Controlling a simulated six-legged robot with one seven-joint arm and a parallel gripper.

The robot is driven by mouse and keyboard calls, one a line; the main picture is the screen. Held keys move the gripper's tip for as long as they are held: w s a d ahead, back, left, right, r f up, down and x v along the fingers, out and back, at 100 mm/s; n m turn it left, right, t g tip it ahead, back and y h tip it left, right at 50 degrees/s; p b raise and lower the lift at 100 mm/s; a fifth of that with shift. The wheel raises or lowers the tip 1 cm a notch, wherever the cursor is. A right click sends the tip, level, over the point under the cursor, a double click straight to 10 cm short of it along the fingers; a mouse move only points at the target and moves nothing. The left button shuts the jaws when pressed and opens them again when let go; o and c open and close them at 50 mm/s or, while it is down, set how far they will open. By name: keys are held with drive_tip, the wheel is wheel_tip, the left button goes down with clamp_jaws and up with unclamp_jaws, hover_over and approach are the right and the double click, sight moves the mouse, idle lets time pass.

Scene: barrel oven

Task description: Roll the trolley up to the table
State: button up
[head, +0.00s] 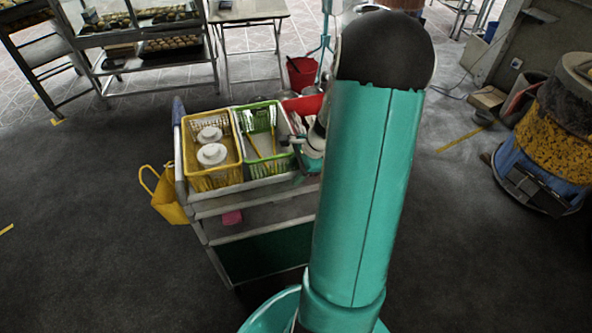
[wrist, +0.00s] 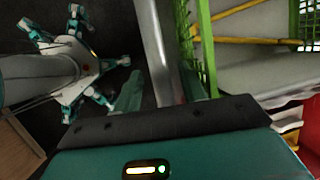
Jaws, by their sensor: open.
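The trolley (head: 255,204) is a grey cart standing left of my teal arm in the head view. It carries a yellow basket (head: 188,172) with white dishes, a green basket (head: 262,167) with yellow-handled tools, and red containers (head: 303,107) partly behind my arm. In the wrist view my gripper (wrist: 162,84) is open, its two fingers on either side of the trolley's grey edge bar (wrist: 162,45). I cannot tell whether they touch it. The green basket (wrist: 206,50) is just right of the bar. A small light table (head: 247,11) stands beyond the trolley in the head view.
A rack with trays of food (head: 150,45) stands at the back left. A red bucket (head: 301,71) stands beside the table. A yellow bag (head: 167,195) hangs at the trolley's left side. A yellow and blue barrel (head: 568,105) stands at the right. Dark floor is clear left of the trolley.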

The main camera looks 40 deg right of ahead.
clamp_jaws()
drive_tip(key=shift+w, duration=0.15)
